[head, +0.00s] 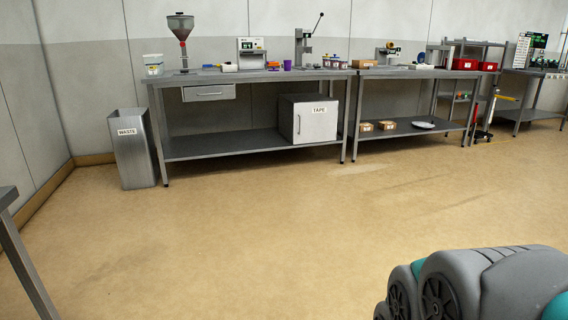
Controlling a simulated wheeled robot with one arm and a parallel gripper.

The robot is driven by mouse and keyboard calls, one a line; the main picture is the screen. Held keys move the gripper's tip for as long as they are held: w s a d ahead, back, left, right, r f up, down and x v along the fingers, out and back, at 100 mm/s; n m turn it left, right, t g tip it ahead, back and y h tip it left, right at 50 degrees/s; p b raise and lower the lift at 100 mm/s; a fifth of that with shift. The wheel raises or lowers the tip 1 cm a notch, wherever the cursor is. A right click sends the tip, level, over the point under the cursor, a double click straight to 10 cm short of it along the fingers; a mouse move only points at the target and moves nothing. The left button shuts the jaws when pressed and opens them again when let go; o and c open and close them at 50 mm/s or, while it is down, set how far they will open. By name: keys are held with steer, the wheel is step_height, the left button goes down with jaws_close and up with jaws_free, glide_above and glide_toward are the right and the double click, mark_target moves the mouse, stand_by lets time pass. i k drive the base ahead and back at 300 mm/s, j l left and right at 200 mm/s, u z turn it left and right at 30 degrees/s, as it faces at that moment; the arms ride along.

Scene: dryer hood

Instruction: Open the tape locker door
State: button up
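The tape locker (314,121) is a light grey box labelled TAPE on the lower shelf of the left workbench, across the room. Its door (318,124) faces me and looks shut. A small dark vertical handle (299,124) shows near the door's left edge. My gripper is not in view. A grey and teal part of my own arm shows at the bottom right, far from the locker.
The left workbench (215,148) stands along the back wall, with a second workbench (430,128) to its right. A metal bin labelled WASTE (133,150) stands at the left. A table corner (22,255) juts in at the lower left. The floor (230,240) between is clear.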

mark_target(317, 122)
steer(key=i, duration=2.5)
steer(key=i+j, duration=0.1)
steer(key=i, duration=2.45)
steer(key=l+z, duration=0.05)
steer(key=l, duration=0.05)
